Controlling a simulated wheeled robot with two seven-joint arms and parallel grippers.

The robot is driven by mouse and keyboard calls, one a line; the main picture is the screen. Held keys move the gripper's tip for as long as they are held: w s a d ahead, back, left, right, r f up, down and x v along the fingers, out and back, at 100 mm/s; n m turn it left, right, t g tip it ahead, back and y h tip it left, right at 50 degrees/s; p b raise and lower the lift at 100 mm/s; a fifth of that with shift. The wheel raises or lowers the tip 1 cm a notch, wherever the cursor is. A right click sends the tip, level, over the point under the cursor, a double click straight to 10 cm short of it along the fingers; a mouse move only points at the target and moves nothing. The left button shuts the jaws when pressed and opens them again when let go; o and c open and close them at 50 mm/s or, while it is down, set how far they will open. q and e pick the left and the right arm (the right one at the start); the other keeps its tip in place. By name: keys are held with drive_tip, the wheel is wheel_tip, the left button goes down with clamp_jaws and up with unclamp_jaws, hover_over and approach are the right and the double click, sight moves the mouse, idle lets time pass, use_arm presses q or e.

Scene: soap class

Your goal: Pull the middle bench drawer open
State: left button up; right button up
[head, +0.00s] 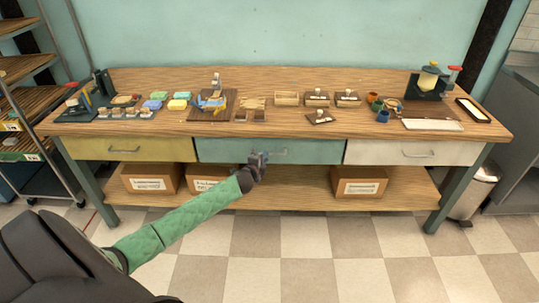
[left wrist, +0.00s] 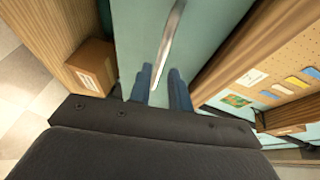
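The middle bench drawer (head: 225,148) has a teal front and looks shut, flush with the bench. Its metal bar handle (head: 279,153) is partly hidden by my left gripper (head: 258,159) in the head view. In the left wrist view the teal drawer front (left wrist: 138,28) fills the top middle, and the silver handle (left wrist: 170,45) runs down toward the gap between the two blue fingers. There my left gripper (left wrist: 161,80) is open, its fingers on either side of the handle's line. I cannot tell whether they touch it. My right gripper is not in view.
A yellow drawer (head: 120,149) and a white drawer (head: 410,153) flank the middle one. Cardboard boxes (head: 357,184) stand on the lower shelf (head: 290,198). Soaps, trays and tools lie on the bench top (head: 300,128). The tiled floor in front is clear.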

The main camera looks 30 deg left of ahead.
use_arm(q)
drive_tip(key=shift+p+x, duration=0.3)
drive_tip(key=shift+x, duration=2.05)
drive_tip(key=shift+a+f, duration=0.1)
drive_tip(key=shift+s, duration=0.1)
clamp_jaws()
